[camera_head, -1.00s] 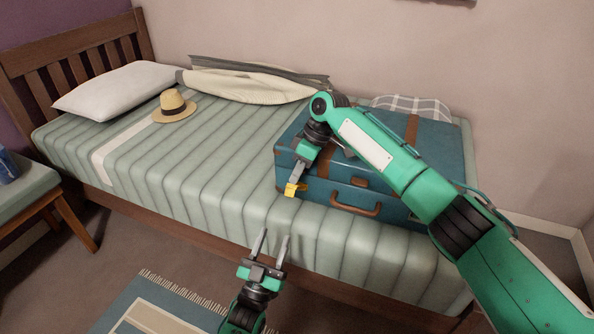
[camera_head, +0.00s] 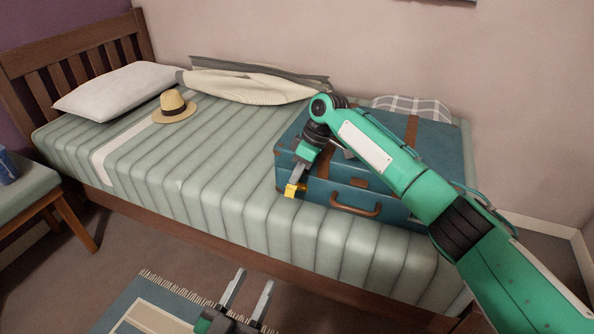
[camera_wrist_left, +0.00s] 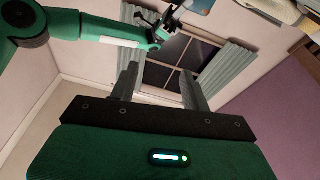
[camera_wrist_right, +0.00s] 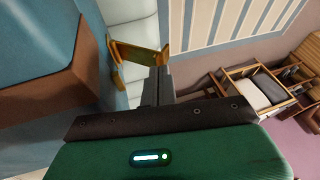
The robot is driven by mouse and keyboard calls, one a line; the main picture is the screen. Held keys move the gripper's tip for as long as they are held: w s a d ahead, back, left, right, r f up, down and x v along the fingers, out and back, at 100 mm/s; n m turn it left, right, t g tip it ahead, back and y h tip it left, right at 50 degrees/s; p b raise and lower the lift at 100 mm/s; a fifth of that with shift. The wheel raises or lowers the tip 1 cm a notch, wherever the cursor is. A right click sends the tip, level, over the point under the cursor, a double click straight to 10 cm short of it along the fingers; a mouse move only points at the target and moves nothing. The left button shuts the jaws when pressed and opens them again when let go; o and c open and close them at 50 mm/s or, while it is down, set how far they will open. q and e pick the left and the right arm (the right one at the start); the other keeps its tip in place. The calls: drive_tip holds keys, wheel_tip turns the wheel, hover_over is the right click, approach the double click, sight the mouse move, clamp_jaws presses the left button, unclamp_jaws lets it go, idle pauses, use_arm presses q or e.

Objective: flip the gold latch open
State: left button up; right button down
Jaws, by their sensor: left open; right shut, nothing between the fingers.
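A closed blue suitcase (camera_head: 400,190) with brown straps and a brown handle (camera_head: 356,204) lies on the bed's right end. The gold latch (camera_head: 291,191) is on its front, near the left corner. My right gripper (camera_head: 296,180) is shut and empty, with its tips at the latch. In the right wrist view the shut fingers (camera_wrist_right: 160,80) reach the gold latch (camera_wrist_right: 140,54), which stands out from the suitcase side. I cannot tell for sure whether they touch. My left gripper (camera_head: 249,284) is open and empty, low in front of the bed.
A checked cloth (camera_head: 420,106) is behind the suitcase. A bench (camera_head: 35,188) stands at left, a rug (camera_head: 150,305) on the floor. The bed's middle is clear.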

use_arm(q)
drive_tip(key=s+d+f+g+y+p, duration=0.1)
drive_tip(key=s+f+g+p, duration=0.25)
drive_tip(key=f+g, duration=0.45)
use_arm(e)
drive_tip(key=shift+s+a+f+t, duration=0.1)
drive_tip(key=shift+s+f+t, duration=0.05)
drive_tip(key=shift+s+t, duration=0.35)
drive_tip(key=shift+s+f, duration=0.1)
drive_tip(key=shift+s+a+f+t+h+p, duration=0.1)
drive_tip(key=shift+t+h+p, duration=0.2)
drive_tip(key=shift+p, duration=0.4)
drive_tip(key=shift+s+a+f+p, duration=0.1)
drive_tip(key=shift+s+f+p, duration=0.2)
drive_tip(key=shift+p, duration=0.95)
use_arm(q)
drive_tip(key=s+a+f+g+y, duration=0.2)
drive_tip(key=s+a+g+y, duration=0.2)
drive_tip(key=a, duration=0.4)
drive_tip(key=shift+s+a+g, duration=0.35)
drive_tip(key=shift+g, duration=0.45)
use_arm(e)
drive_tip(key=shift+s+f, duration=0.1)
